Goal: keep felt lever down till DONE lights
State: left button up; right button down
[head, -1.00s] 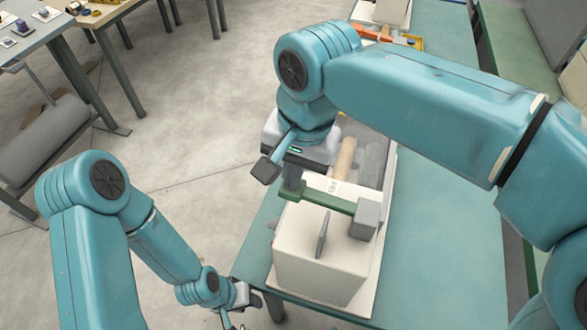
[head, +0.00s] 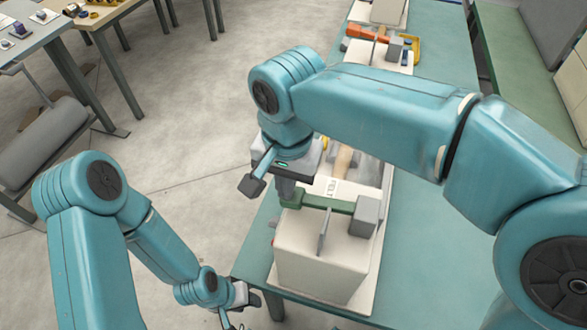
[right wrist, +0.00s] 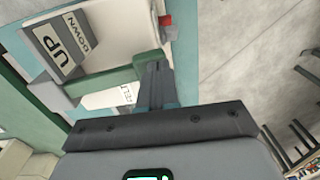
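The felt lever is a green bar (head: 328,203) running from a grey block (head: 367,215) on a cream machine (head: 315,262). The bar also shows in the right wrist view (right wrist: 105,80), where the grey block reads UP and DOWN (right wrist: 66,46). A FELT label (head: 332,187) lies behind the bar. My right gripper (head: 287,190) points down at the bar's left end. In the right wrist view its fingers (right wrist: 156,72) look together, against or very near the bar's end; contact is unclear. My left gripper (head: 242,300) is low, left of the machine, its opening unclear. I see no lit DONE lamp.
The machine stands on a teal bench (head: 440,230), bare to its right. A grey upright plate (head: 323,232) stands at the bar's near side. Open floor lies left.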

jog(key=shift+f, duration=0.4)
dwell(0.4)
